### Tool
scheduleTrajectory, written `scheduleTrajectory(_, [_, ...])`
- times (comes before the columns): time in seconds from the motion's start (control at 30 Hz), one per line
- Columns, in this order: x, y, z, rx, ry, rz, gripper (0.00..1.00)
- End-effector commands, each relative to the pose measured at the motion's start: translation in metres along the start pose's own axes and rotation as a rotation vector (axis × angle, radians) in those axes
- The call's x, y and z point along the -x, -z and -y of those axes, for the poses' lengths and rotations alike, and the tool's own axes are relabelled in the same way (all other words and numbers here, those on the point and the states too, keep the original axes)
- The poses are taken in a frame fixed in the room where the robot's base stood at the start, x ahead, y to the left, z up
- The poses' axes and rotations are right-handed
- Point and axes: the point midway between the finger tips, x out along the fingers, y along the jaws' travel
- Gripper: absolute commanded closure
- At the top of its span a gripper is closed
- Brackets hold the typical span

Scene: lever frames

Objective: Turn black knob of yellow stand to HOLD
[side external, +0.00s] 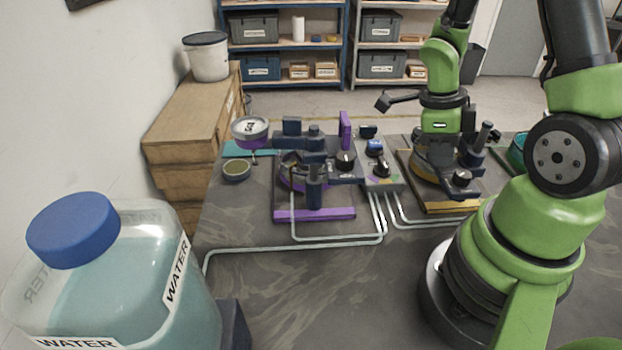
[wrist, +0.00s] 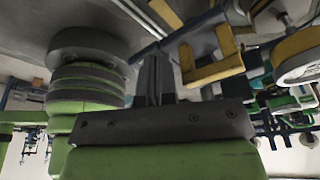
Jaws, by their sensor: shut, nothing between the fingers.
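The yellow stand (side external: 452,207) is at the right of the bench in the side view, its dark upper parts partly behind my arm. Its black knob (side external: 463,178) shows at the front right of the stand; its pointer and any HOLD mark are too small to read. My gripper hangs above and behind the stand in the side view, where its fingertips are hidden. In the wrist view my gripper (wrist: 155,65) is shut and empty, its fingers together. Yellow parts (wrist: 210,65) of a stand show beside the fingers there. I cannot make out the knob in that view.
A purple stand (side external: 314,214) with its own black knob (side external: 346,160) stands to the left. A grey control box (side external: 382,180) sits between the stands. Pale pipes (side external: 300,246) run across the bench. A water jug (side external: 120,280) fills the front left.

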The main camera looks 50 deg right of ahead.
Motion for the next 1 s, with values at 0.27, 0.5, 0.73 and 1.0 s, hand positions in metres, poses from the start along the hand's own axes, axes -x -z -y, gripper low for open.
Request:
scheduleTrajectory(0.27, [0.036, 0.009, 0.000, -0.005, 0.003, 0.003, 1.00])
scheduleTrajectory(0.5, [0.049, 0.013, -0.001, -0.005, -0.003, -0.001, 1.00])
scheduleTrajectory(0.73, [0.049, 0.013, -0.002, -0.005, -0.003, -0.002, 1.00])
scheduleTrajectory(1.0, [0.055, 0.023, -0.014, -0.005, -0.003, -0.002, 1.00])
